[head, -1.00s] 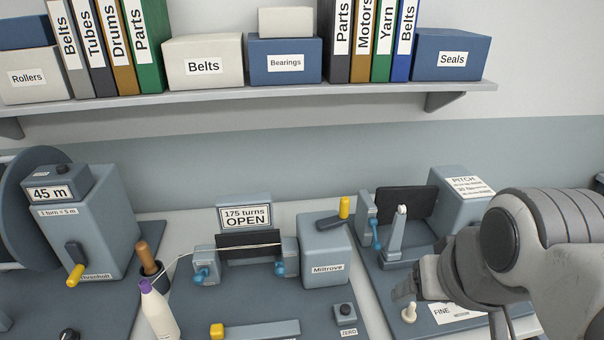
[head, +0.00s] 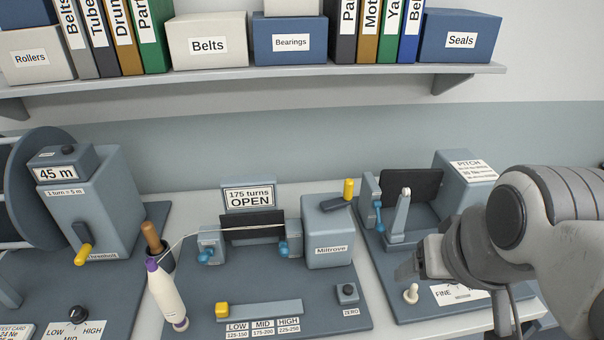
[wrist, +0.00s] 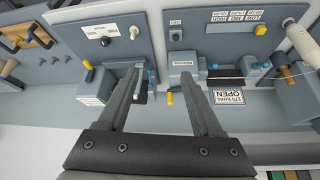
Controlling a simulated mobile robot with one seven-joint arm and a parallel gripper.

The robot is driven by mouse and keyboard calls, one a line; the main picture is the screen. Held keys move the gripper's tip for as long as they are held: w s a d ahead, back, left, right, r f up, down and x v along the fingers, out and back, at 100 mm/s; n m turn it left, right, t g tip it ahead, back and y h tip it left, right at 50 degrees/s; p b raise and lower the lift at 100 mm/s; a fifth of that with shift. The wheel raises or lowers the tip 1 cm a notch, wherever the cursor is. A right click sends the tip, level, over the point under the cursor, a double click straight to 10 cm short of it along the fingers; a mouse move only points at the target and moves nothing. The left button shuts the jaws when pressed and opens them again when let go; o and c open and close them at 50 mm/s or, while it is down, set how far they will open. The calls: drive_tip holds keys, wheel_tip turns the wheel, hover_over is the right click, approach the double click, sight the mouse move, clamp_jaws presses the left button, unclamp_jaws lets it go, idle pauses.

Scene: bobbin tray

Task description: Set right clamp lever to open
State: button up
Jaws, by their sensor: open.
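The Miltrove winder carries two grey clamps, each with a blue lever. The right clamp lever (head: 284,248) hangs down at the right end of a strand, beside the Miltrove housing (head: 328,240). The left clamp lever (head: 205,256) also points down. In the wrist view, which is turned about, the right clamp lever (wrist: 213,66) lies right of my fingers. My gripper (head: 408,270) is at the right, above the front of the PITCH station and apart from both clamps. In the wrist view my gripper (wrist: 159,72) shows its fingers apart, with nothing held.
The PITCH station (head: 465,180) has its own blue lever (head: 378,217). A yellow-knobbed crank (head: 348,190) tops the Miltrove housing. A loaded shelf (head: 250,82) runs above.

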drive_tip(key=n+g+p, duration=0.1)
drive_tip(key=n+g, duration=0.5)
drive_tip(key=n, duration=0.3)
hover_over(284, 246)
wheel_tip(284, 246, down, 8)
wheel_tip(284, 246, down, 17)
drive_tip(key=shift+s+f+p, duration=0.1)
drive_tip(key=shift+f+p, duration=0.05)
drive_tip(key=shift+p, duration=0.9)
clamp_jaws()
